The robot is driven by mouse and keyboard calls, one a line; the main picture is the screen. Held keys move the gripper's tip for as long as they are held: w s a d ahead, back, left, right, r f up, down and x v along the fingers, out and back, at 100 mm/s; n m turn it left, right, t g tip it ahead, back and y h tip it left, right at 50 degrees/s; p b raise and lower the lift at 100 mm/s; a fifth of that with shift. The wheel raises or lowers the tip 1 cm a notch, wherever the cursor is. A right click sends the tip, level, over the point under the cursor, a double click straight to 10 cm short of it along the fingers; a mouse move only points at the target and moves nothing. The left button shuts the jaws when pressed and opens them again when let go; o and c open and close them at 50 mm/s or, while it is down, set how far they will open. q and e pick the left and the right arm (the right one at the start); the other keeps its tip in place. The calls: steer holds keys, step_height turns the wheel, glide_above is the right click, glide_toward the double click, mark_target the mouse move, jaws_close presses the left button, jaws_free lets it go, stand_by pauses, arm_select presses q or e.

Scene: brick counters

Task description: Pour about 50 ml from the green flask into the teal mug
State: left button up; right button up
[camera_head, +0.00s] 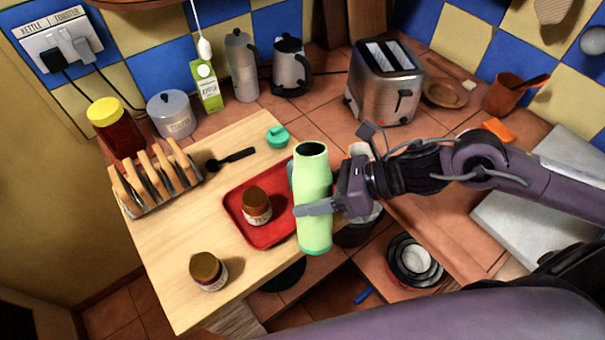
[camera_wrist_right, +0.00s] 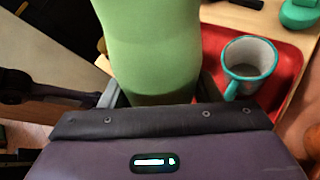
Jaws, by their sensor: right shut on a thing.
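The light green flask (camera_head: 313,178) stands about upright in my right gripper (camera_head: 316,207), its dark open mouth facing up. The gripper is shut around the flask's body. In the right wrist view the flask (camera_wrist_right: 152,45) fills the middle between the fingers. The teal mug (camera_wrist_right: 248,65), grey inside with a teal rim and handle, stands upright on the red tray (camera_wrist_right: 290,62), just right of the flask in that view and apart from it. In the head view the flask hides nearly all of the mug. The mug looks empty. My left gripper is out of view.
On the red tray (camera_head: 236,213) stands a brown-lidded jar (camera_head: 257,206); another jar (camera_head: 208,271) is on the wooden board. A teal lid (camera_head: 278,136), black spoon (camera_head: 232,159) and toast rack (camera_head: 157,181) lie around. A toaster (camera_head: 386,82) stands behind my right arm.

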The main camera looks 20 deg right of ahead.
steer(key=shift+w+r+m+p, duration=0.2)
steer(key=shift+r+m+p, duration=0.1)
steer(key=shift+r+p, duration=0.1)
steer(key=shift+w+m+g+p, duration=0.15)
steer(key=shift+m+g+p, duration=0.15)
steer(key=shift+g+p, duration=0.4)
steer(key=shift+w+f+m+g+p, duration=0.15)
steer(key=shift+f+m+g+p, duration=0.2)
steer(key=shift+p, duration=0.3)
steer(key=shift+f+m+g+p, duration=0.55)
steer(key=shift+p, duration=0.45)
steer(key=shift+s+f+m+g+y+p, duration=0.3)
steer(key=shift+s+f+m+g+p, duration=0.2)
steer(key=shift+s+f+g+p, duration=0.15)
steer(key=shift+a+f+m+g, duration=0.1)
steer(key=shift+f+m+g, duration=0.25)
steer(key=shift+f, duration=0.3)
steer(key=shift+r+m+g+p, duration=0.1)
steer(key=shift+m+g+p, duration=0.25)
steer(key=shift+p, duration=0.4)
steer(key=shift+s+g, duration=0.15)
steer(key=shift+g, duration=0.1)
steer(key=shift+m+y, duration=0.3)
steer(key=shift+m, duration=0.1)
steer(key=shift+w+r+m+g+b, duration=0.3)
steer(key=shift+w+r+g+b, duration=0.1)
steer(key=shift+r+g+b, duration=0.15)
steer(key=shift+w+f+m+g+b, duration=0.1)
steer(key=shift+m+g+b, duration=0.35)
steer(key=shift+b, duration=0.45)
